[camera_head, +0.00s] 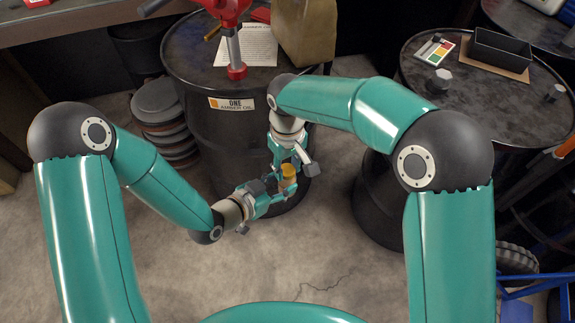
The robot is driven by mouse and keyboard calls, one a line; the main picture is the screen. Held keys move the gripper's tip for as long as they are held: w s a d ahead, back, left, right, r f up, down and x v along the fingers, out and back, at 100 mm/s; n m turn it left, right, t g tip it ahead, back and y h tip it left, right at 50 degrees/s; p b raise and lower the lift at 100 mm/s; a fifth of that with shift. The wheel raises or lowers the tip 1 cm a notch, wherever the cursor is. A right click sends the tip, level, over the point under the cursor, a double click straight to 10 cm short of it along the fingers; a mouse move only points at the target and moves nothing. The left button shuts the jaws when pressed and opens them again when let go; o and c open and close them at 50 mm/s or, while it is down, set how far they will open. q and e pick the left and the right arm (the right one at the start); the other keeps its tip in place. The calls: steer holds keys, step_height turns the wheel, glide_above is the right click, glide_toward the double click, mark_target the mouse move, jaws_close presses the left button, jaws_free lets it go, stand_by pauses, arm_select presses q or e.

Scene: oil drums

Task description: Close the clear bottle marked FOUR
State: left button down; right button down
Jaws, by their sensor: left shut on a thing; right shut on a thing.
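In the head view, a small bottle (289,188) with an amber tint is held in the air in front of the drum marked ONE. It is mostly hidden by my grippers, and I cannot read any mark on it. A yellow-orange cap (289,171) shows at its upper end. My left gripper (281,188) comes from the left and is shut on the bottle. My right gripper (289,165) comes from behind and above and is shut on the cap. The cap and bottle look in line; I cannot tell whether they touch.
A black drum (231,104) labelled ONE stands behind, carrying a red device (236,70), a paper sheet (246,46) and a tan can (304,32). A second drum (440,108) at the right holds a black tray (500,50) and a colour card. Stacked discs (160,105) stand left.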

steer(key=shift+m, duration=1)
steer(key=c, duration=0.7)
jaws_free()
steer(key=shift+o, duration=0.2)
step_height(320, 180, up, 12)
steer(key=shift+w+f, duration=0.1)
